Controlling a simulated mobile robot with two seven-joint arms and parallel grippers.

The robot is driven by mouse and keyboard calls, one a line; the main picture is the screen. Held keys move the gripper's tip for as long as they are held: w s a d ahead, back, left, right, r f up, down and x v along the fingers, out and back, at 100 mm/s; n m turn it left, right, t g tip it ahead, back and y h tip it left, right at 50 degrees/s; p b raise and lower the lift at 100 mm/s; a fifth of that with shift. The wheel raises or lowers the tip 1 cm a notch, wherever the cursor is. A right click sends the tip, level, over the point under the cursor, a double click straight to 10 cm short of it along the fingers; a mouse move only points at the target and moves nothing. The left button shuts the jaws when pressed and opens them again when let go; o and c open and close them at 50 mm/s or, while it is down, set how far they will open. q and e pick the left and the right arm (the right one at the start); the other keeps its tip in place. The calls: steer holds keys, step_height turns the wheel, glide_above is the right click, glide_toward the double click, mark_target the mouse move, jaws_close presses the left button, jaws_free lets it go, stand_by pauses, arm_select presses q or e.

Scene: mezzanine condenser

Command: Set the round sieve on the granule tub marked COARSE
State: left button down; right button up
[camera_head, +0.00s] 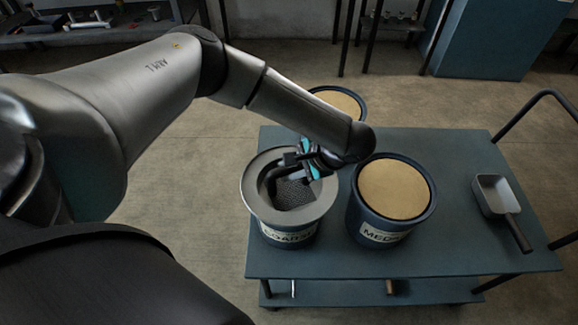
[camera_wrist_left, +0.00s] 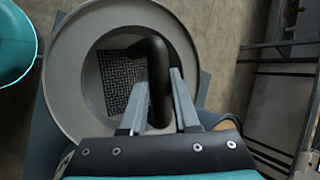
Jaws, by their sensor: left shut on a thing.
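The round sieve (camera_head: 285,216) is a wide grey ring with a dark mesh and a black handle. It lies level over the mouth of the blue tub (camera_head: 288,238), whose label shows part of COARSE. Whether its rim bears fully on the tub I cannot tell. My left gripper (camera_head: 303,163) is at the sieve's far right side, shut on the black handle. In the left wrist view the fingers (camera_wrist_left: 160,92) stand on both sides of the handle, with the sieve (camera_wrist_left: 62,82) below. The tub's inside is hidden. My right gripper is out of view.
A tub labelled MED... (camera_head: 380,234), with tan contents, stands close on the right. A third tub (camera_head: 340,101) is partly hidden behind my arm. A scoop (camera_head: 498,196) lies at the right of the blue-grey cart (camera_head: 440,257). The cart top between is clear.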

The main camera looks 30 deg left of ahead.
arm_select(q)
steer(key=shift+f, duration=0.15)
steer(key=c, duration=0.6)
jaws_free()
steer(key=p+v, duration=0.2)
steer(key=v, duration=1.3)
steer(key=shift+d+p, duration=0.15)
steer(key=shift+p, duration=0.25)
